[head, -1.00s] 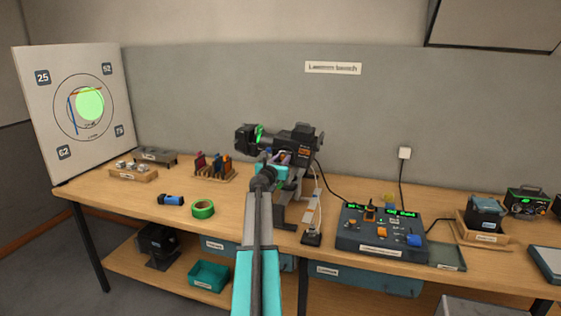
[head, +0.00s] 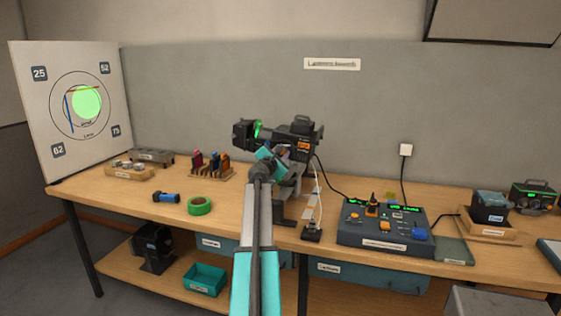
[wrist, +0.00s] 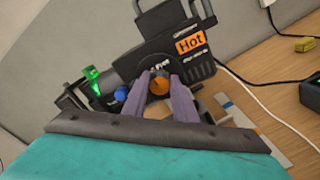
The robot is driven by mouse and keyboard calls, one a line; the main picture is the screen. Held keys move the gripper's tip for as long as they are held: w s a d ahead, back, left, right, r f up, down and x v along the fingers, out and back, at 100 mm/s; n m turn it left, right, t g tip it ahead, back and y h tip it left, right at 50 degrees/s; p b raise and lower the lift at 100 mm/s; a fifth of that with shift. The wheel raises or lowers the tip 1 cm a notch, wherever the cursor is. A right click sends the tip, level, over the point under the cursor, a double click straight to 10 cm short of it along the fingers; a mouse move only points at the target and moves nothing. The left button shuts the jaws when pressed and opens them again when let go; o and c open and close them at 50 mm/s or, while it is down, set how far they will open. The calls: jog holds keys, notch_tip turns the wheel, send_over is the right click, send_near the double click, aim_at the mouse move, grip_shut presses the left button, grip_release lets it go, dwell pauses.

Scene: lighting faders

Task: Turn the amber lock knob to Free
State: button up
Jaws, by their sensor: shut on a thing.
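The amber lock knob (wrist: 158,86) is on the dark lantern body (wrist: 155,60), below a small white label that seems to read Free. My gripper (wrist: 161,84) has its two purple-grey fingers on either side of the knob and is shut on it. A dark pointer line shows on the knob's face, but its exact setting is unclear. In the head view my gripper (head: 282,152) reaches the lantern's near side (head: 290,136), and its teal body is tilted.
A blue knob (wrist: 121,94) and a green-lit part (wrist: 92,80) sit left of the fingers. An orange Hot label (wrist: 190,44) is above right.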

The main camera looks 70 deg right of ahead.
jog(key=m+b, duration=0.5)
jog(key=shift+d+f+b, duration=0.15)
jog(key=shift+f+b, duration=0.05)
jog(key=shift+b, duration=0.15)
jog(key=shift+r+m+b, duration=0.2)
jog(key=shift+m+b, duration=2.1)
jog(key=shift+r, duration=0.1)
jog(key=o, duration=1)
jog(key=shift+o, duration=0.2)
jog(key=shift+f, duration=0.2)
